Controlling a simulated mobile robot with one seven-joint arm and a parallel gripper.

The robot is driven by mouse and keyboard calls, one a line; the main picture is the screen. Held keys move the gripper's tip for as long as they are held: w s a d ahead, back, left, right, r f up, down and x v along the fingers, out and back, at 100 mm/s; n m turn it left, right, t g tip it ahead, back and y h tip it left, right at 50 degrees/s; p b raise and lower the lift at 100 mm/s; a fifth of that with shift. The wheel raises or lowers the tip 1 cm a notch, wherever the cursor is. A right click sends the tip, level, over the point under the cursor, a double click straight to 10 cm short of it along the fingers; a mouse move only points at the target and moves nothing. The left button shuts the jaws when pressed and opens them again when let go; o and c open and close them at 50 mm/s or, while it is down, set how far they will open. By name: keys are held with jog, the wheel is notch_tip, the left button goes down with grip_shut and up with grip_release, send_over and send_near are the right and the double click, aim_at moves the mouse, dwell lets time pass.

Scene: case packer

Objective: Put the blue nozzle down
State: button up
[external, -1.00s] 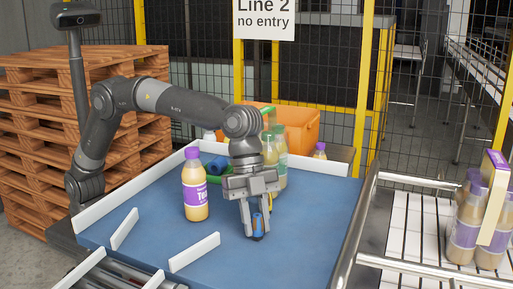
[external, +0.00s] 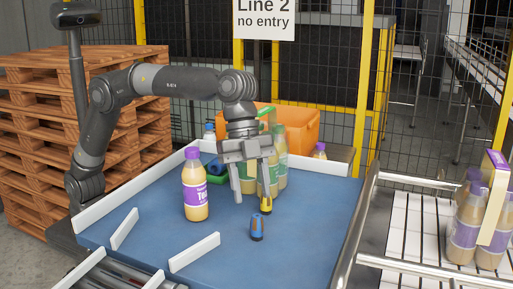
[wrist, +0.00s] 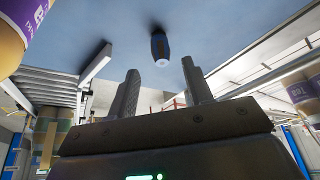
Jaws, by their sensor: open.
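In the wrist view the nozzle (wrist: 160,46) shows beyond the gap between the two spread fingers (wrist: 160,72), touching neither.
A purple-capped tea bottle (external: 194,188) stands left of my gripper. Behind it are green-labelled bottles (external: 280,165), a yellow piece (external: 265,203) and blue and green pieces (external: 215,167). Low white rails (external: 194,252) edge the table. The table's right front is clear.

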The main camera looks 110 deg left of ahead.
jog(key=v, duration=0.5)
dwell(0.3)
